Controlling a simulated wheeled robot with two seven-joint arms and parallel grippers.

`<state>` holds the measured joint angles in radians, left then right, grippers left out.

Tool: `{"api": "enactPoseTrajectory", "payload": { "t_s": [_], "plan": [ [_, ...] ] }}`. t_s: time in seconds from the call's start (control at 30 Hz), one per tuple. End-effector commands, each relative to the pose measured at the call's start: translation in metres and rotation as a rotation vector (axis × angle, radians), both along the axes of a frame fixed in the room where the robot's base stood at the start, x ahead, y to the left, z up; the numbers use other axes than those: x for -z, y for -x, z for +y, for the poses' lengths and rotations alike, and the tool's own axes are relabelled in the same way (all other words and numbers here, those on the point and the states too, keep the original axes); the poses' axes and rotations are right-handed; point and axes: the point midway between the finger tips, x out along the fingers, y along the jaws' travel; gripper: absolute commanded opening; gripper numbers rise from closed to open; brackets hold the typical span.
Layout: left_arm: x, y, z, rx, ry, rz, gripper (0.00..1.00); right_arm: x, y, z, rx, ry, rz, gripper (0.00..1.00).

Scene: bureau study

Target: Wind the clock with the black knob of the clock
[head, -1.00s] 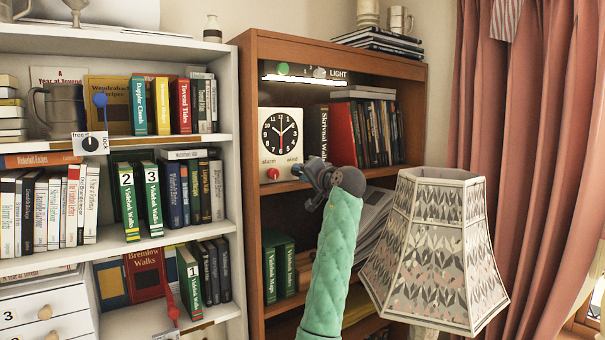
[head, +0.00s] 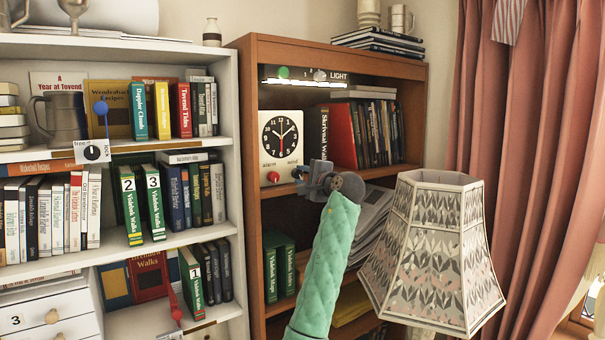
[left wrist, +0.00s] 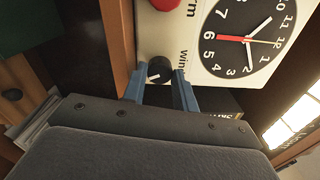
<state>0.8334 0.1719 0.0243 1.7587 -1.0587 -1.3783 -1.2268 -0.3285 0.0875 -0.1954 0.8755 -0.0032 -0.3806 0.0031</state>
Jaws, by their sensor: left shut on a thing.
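The white clock (head: 281,136) with a black dial stands on a shelf of the brown bookcase. It also shows, turned on its side, in the left wrist view (left wrist: 196,45). Its black knob (left wrist: 159,69), by the lettering "wind", sits between the two blue fingers of my left gripper (left wrist: 157,82), which is shut on it. In the head view my left gripper (head: 308,175) is at the clock's lower right corner and covers the black knob. The red alarm knob (head: 274,177) is at the clock's lower left. My right gripper is not in view.
Books (head: 341,135) stand right of the clock. A patterned lampshade (head: 434,250) stands close to the right of my left arm. A white bookshelf (head: 190,243) with books is at left. A lit strip (head: 305,83) hangs above the clock.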

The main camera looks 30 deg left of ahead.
Motion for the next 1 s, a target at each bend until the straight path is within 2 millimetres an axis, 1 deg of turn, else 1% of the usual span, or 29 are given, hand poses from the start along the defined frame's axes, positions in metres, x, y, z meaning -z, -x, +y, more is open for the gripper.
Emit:
{"api": "enactPoseTrajectory", "payload": {
  "t_s": [0.33, 0.67, 0.7, 0.73, 0.77, 1.0],
  "plan": [
    [0.000, -0.001, -0.001, 0.003, -0.025, 0.062, 0.06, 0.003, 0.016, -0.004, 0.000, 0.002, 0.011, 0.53],
    [0.001, -0.001, -0.001, 0.003, -0.026, 0.064, 0.06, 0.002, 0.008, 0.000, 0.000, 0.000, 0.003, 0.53],
    [0.001, -0.001, -0.001, 0.003, -0.026, 0.064, 0.30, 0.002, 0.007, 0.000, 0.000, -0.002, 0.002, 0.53],
    [0.001, -0.001, -0.001, 0.003, -0.026, 0.064, 0.36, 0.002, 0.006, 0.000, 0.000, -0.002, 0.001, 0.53],
    [0.001, -0.001, -0.001, 0.003, -0.026, 0.064, 0.38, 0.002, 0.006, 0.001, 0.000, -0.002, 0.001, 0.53],
    [0.000, 0.000, -0.001, 0.001, -0.026, 0.063, 0.38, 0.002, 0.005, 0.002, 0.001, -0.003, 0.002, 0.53]
  ]
}}
